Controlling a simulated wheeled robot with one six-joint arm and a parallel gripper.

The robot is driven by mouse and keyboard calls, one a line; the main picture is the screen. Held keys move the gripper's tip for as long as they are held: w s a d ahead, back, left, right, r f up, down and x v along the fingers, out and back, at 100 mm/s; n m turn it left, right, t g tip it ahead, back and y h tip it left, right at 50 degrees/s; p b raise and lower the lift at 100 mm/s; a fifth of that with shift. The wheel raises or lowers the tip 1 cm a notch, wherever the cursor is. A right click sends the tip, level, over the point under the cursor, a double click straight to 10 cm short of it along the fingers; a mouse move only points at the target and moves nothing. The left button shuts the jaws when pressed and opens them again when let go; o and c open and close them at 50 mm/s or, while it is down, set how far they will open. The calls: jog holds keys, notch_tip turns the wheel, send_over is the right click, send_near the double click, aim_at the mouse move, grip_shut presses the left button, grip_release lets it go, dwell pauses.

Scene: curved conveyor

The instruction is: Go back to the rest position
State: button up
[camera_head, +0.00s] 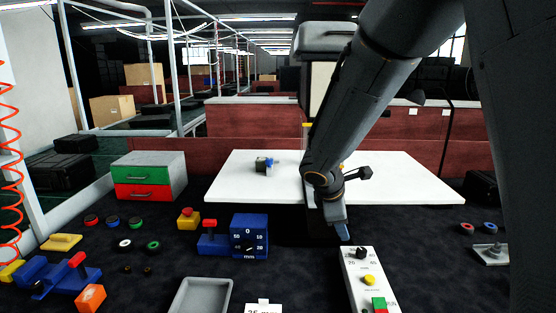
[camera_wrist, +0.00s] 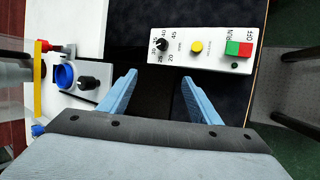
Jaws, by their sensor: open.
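My gripper (camera_head: 342,230) hangs down in the head view, just behind the far end of a white control box (camera_head: 353,280). In the wrist view its two blue fingers (camera_wrist: 158,80) are spread apart with only dark surface between them. The control box (camera_wrist: 181,58) lies beyond the fingertips in that view. It carries a black dial, a yellow button and a green and red RUN/OFF switch. I cannot tell the exact height of the fingertips above the dark table top (camera_head: 310,285).
A white board (camera_head: 420,190) lies behind my gripper with a small blue and grey device (camera_head: 265,166) on it. A blue gauge block (camera_head: 249,237), a grey tray (camera_head: 201,296) and a green and red drawer box (camera_head: 148,177) stand left. Several coloured rings and parts lie farther left.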

jog(key=s+f+m+g+y+b, duration=0.1)
jog(key=s+f+m, duration=0.2)
jog(key=s+m, duration=0.2)
jog(key=s+d+f+m+g+y+b, duration=0.1)
jog(key=s+f+m+g+b, duration=0.1)
jog(key=s+m, duration=0.4)
jog(key=s+d+f+m+g+y+b, duration=0.1)
jog(key=s+f+m, duration=0.3)
jog(key=s, duration=0.8)
jog(key=shift+f+m+g+y, duration=0.3)
jog(key=shift+m+y, duration=0.3)
jog(key=shift+m, duration=0.2)
jog(key=shift+d, duration=0.1)
